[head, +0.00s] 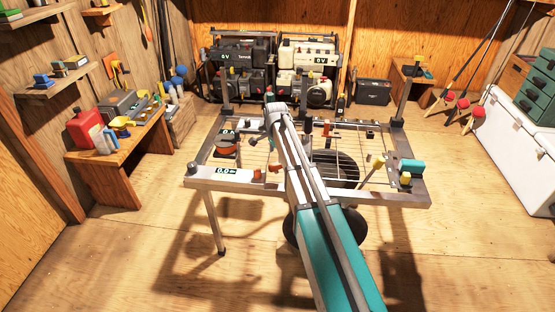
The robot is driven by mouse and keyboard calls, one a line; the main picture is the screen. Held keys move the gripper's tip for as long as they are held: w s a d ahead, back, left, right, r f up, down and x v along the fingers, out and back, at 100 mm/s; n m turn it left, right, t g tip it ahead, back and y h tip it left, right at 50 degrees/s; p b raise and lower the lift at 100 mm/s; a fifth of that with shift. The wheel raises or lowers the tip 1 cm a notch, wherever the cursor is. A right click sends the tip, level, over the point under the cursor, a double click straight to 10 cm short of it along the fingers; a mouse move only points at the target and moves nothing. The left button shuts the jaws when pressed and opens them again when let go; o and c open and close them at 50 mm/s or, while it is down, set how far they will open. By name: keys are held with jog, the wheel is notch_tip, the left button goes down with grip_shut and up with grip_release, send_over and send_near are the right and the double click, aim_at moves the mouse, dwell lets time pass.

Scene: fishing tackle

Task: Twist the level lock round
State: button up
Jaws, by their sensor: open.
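My arm reaches from the bottom of the head view over a metal frame (330,199) on legs. My gripper (258,139) appears small and dark beside the far end of the arm, over the frame's left half. Its fingers are hard to make out; I see nothing held in it. I cannot tell which fitting is the level lock. Candidates on the frame are a yellow-topped handle (376,161), tilted on the right, and a small orange-red fitting (274,168) close left of my arm. My arm hides part of the frame's middle.
A display reading 0.0 (228,173) sits on the front rail. Teal and yellow blocks (411,166) sit at the right corner. A cluttered wooden bench (120,150) stands left, power units (240,65) behind, and a white chest (515,150) right. The floor in front is clear.

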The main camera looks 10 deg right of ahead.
aim_at(276, 164)
jog(key=shift+r+p, duration=0.5)
jog(key=shift+r, duration=0.25)
jog(key=c, duration=0.3)
jog(key=shift+r+p, duration=1.25)
jog(key=shift+r, duration=0.05)
jog(key=shift+f, duration=0.2)
notch_tip(276, 164, down, 9)
jog(key=b, duration=0.9)
jog(key=shift+f+b, duration=0.1)
jog(key=shift+b, duration=0.2)
